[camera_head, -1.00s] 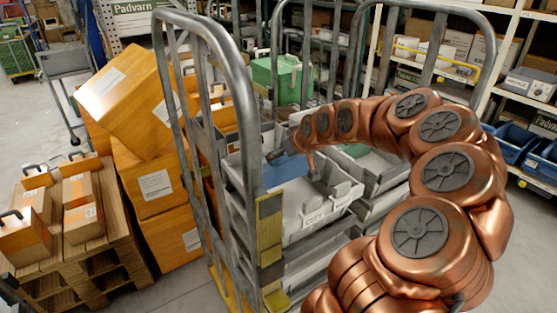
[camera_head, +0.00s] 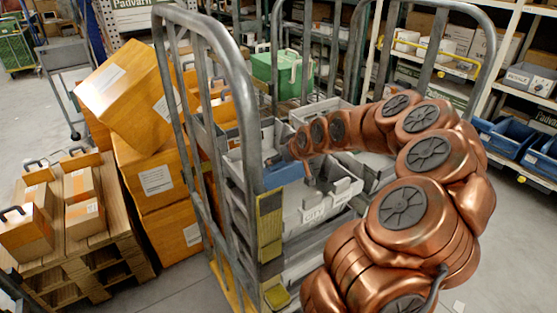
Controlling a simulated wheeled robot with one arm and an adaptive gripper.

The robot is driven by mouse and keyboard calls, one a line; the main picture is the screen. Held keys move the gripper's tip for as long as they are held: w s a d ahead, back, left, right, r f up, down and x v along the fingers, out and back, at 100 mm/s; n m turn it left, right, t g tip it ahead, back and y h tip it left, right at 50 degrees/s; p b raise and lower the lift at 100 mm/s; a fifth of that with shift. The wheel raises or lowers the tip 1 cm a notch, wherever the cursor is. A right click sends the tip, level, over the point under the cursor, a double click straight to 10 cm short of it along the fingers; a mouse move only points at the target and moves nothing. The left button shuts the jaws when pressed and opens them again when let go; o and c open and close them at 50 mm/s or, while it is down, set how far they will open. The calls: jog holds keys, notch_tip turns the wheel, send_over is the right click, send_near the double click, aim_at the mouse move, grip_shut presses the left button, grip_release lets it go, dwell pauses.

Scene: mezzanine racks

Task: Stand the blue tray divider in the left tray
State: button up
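The blue tray divider (camera_head: 283,175) shows as a small blue panel at the left part of the light grey tray (camera_head: 313,215) in the roll cage. My gripper (camera_head: 289,167) is right at the divider, with dark finger parts on its left and right sides. My copper arm hides part of the trays behind it. Whether the fingers are closed on the divider cannot be told. The divider's lower edge is hidden, so I cannot tell whether it rests in the tray or is held above it.
The cage's metal frame (camera_head: 243,90) stands close on the left of the trays. A green box (camera_head: 281,75) sits behind them. Orange cartons (camera_head: 150,183) and a pallet (camera_head: 85,270) stand to the left. Blue bins (camera_head: 508,138) are on the right rack.

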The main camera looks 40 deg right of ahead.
jog(key=shift+f+b, duration=0.4)
jog(key=shift+f, duration=0.05)
jog(key=o, duration=1)
jog(key=shift+r, duration=0.15)
jog(key=shift+r+p, duration=0.6)
jog(key=shift+p, duration=0.2)
jog(key=b+v, duration=0.3)
jog(key=v, duration=0.9)
jog(key=shift+f, duration=0.1)
